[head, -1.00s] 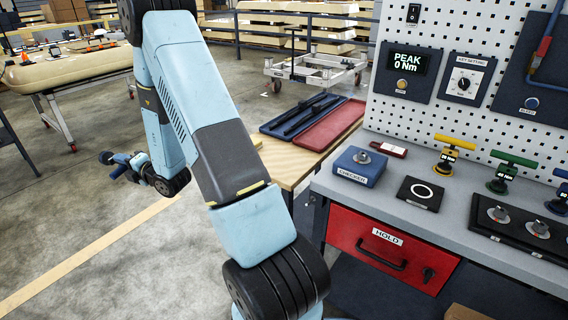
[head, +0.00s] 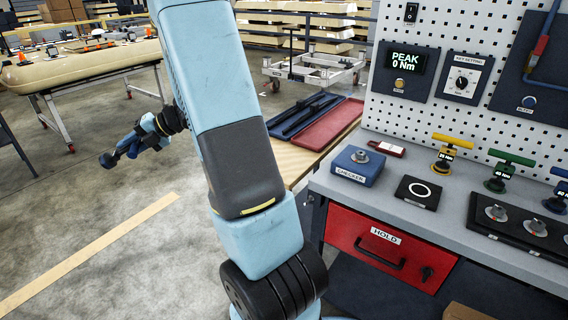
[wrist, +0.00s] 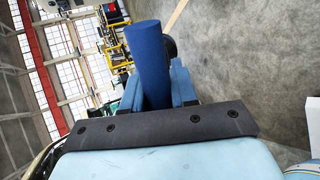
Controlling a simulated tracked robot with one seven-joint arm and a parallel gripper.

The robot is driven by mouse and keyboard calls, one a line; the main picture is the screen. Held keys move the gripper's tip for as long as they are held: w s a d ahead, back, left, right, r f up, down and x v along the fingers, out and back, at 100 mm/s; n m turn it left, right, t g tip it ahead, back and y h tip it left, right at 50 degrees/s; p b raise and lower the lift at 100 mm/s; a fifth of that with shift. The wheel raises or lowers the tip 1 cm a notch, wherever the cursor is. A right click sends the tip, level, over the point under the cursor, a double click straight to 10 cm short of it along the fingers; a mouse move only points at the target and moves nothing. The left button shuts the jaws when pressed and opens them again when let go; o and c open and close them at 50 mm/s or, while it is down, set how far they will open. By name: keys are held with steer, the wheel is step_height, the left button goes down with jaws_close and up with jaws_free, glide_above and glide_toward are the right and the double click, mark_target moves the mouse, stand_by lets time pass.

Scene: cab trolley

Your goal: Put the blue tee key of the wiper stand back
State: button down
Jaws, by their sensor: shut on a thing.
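My gripper (head: 139,143) is at the left in the head view, out over the grey floor and apart from the bench. It is shut on a blue tee key (head: 127,147), whose dark blue bar points down and left with a dark round end. In the wrist view the key's blue bar (wrist: 147,55) stands up between the fingers (wrist: 160,92); its lower part is hidden by the gripper. Another blue tee key (head: 558,198) stands on the bench at the right edge of the head view. I cannot make out which thing is the wiper stand.
The grey bench (head: 385,208) at the right carries yellow (head: 450,142) and green (head: 510,158) tee keys and a blue checker (head: 357,167). The floor between is clear.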

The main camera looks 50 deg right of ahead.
steer(key=s+d+r+n+g+h, duration=0.2)
steer(key=s+d+r+g+h, duration=0.1)
steer(key=s+d, duration=0.85)
steer(key=s+d+r+n+g+h, duration=0.2)
steer(key=s+d+n+h, duration=0.15)
steer(key=s+d, duration=0.8)
steer(key=s+d+r+n+g+h, duration=0.2)
steer(key=s+d+r+g+h, duration=0.15)
steer(key=s+d, duration=0.8)
steer(key=shift+t, duration=0.45)
steer(key=w+d+f, duration=0.1)
steer(key=w+f, duration=0.2)
steer(key=f, duration=0.1)
steer(key=w+d+f, duration=0.1)
steer(key=w+f, duration=0.2)
steer(key=f, duration=0.2)
steer(key=w+d+f, duration=0.2)
steer(key=w+f, duration=0.1)
steer(key=f, duration=0.1)
steer(key=shift+w+f, duration=0.25)
steer(key=shift+w, duration=0.1)
steer(key=c, duration=0.9)
jaws_free()
steer(key=shift+r, duration=0.15)
step_height(320, 180, up, 12)
steer(key=shift+f, duration=0.1)
